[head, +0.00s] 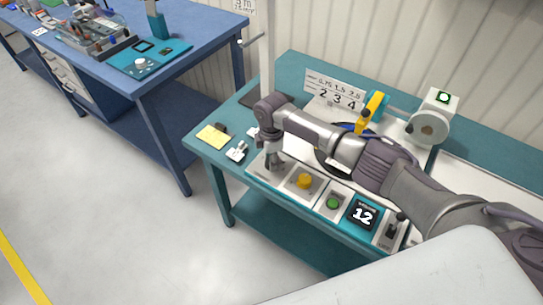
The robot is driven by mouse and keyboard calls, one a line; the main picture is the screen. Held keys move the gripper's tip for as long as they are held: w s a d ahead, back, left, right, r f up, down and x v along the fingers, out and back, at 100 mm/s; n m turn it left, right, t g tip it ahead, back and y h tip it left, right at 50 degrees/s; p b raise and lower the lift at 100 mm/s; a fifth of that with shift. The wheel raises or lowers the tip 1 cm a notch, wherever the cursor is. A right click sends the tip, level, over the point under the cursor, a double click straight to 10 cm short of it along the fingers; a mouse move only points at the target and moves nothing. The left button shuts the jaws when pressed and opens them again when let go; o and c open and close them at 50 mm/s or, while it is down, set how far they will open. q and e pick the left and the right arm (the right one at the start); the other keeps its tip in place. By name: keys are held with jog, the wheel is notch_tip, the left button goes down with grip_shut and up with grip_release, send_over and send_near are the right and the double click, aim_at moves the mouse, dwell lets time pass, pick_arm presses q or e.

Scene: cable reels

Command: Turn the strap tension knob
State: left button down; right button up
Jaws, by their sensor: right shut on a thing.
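My right arm reaches in from the right across the teal bench. Its gripper (274,163) points down at the leftmost control plate (262,173) on the bench's front edge. The gripper is shut on the strap tension knob there, and the fingers hide the knob almost wholly. The label on the plate is too small to read. My left gripper is not in view.
Right of the gripper are a yellow knob (304,181), a green button (333,203), a counter showing 12 (363,213) and a black lever (393,229). A yellow note (212,136) lies left. Behind stands a number board (335,92); a blue bench (150,82) is at left.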

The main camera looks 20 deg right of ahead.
jog(key=shift+r+m+p, duration=0.1)
jog(key=shift+m+p, duration=0.2)
jog(key=shift+m, duration=0.5)
jog(key=o, duration=1.1)
jog(key=shift+o, duration=0.2)
notch_tip(320, 180, up, 12)
